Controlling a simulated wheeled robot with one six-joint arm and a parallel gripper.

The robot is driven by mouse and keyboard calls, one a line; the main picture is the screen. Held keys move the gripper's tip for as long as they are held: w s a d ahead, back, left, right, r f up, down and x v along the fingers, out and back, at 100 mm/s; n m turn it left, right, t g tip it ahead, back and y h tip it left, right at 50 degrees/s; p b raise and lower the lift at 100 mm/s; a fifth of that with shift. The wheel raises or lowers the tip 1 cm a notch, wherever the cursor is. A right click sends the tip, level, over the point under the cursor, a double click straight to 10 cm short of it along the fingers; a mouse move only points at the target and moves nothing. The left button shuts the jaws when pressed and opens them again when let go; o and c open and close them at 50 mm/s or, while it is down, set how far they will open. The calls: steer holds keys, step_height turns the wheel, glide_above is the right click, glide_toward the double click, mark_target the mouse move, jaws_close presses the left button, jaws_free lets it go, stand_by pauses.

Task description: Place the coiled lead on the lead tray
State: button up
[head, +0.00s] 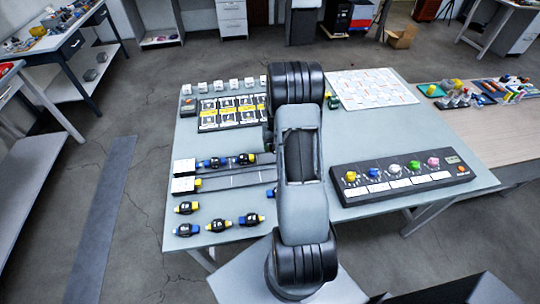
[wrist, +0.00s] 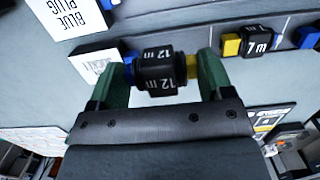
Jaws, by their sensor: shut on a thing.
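The coiled lead (wrist: 160,88) is black, marked "12 m", with a blue plug at left and a yellow plug at right. My gripper (wrist: 164,72) is shut on it, one green finger at each plug end. The grey lead tray (head: 235,181) lies on the table in the head view, with two lanes and white label blocks at their left ends. Several leads sit in its back lane. In the wrist view a "7 m" lead (wrist: 257,43) lies at the upper right. In the head view my arm hides the gripper and held lead.
Several loose leads (head: 219,225) lie at the table's front left. A dark panel with coloured knobs (head: 403,176) is at the right. Yellow-and-black cards (head: 228,112) and small white blocks stand behind the tray. A white sheet (head: 371,89) lies at the back right.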

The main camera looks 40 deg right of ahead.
steer(key=b, duration=0.2)
glide_above(270, 158)
step_height(270, 158, down, 4)
steer(key=shift+s+d+f, duration=0.15)
steer(key=f+b, duration=0.1)
steer(key=f, duration=0.2)
steer(key=shift+w+f+b, duration=0.1)
steer(key=shift+w+b, duration=0.2)
steer(key=shift+b, duration=0.05)
steer(key=shift+f, duration=0.2)
steer(key=shift+f, duration=0.1)
steer(key=shift+f, duration=0.15)
steer(key=o, duration=1)
